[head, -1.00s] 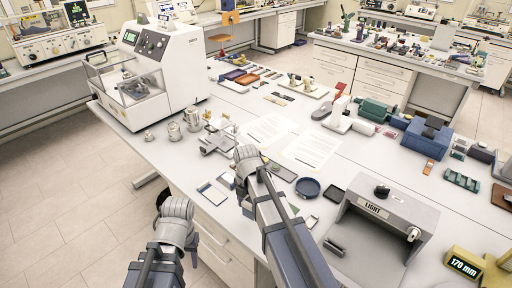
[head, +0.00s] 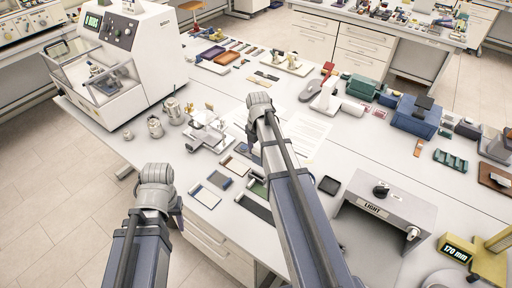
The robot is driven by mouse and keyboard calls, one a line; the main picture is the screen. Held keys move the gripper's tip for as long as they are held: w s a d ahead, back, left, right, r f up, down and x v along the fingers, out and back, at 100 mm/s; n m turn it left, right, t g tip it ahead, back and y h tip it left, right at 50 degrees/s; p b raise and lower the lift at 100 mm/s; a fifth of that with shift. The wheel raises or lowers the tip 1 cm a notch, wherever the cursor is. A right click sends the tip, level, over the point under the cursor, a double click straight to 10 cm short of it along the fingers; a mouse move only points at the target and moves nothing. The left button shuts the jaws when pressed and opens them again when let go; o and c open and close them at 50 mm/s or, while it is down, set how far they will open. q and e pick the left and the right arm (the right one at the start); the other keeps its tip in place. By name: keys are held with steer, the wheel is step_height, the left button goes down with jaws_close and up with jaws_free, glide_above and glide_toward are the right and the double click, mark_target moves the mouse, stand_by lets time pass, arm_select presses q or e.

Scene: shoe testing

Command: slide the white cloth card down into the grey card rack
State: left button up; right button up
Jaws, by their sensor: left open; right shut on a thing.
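My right gripper (head: 252,140) is mostly hidden behind its own wrist and forearm, over the middle of the near table. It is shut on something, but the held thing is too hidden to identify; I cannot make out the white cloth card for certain. A small grey stand with pale plates (head: 208,133), possibly the grey card rack, stands just left of my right gripper; its slots are too small to see. My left gripper (head: 176,210) is open, low at the table's front edge, largely hidden by its wrist, and apart from the stand.
Shallow trays (head: 204,196) lie along the front edge between my arms. Small metal weights (head: 155,127) stand left of the stand. A white testing machine (head: 130,60) fills the back left. A grey light box (head: 385,208) stands right of my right arm. Paper sheets (head: 305,133) lie flat behind it.

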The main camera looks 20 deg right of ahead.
mark_target(257, 162)
steer(key=shift+w+f, duration=0.1)
steer(key=shift+f, duration=0.05)
step_height(257, 162, down, 6)
steer(key=b, duration=0.6)
steer(key=shift+r, duration=0.2)
steer(key=shift+f+b, duration=1.55)
steer(key=shift+f, duration=0.1)
stand_by(1.0)
steer(key=o, duration=1.4)
steer(key=shift+r, duration=0.1)
step_height(257, 162, up, 8)
steer(key=p, duration=0.8)
steer(key=shift+f, duration=0.2)
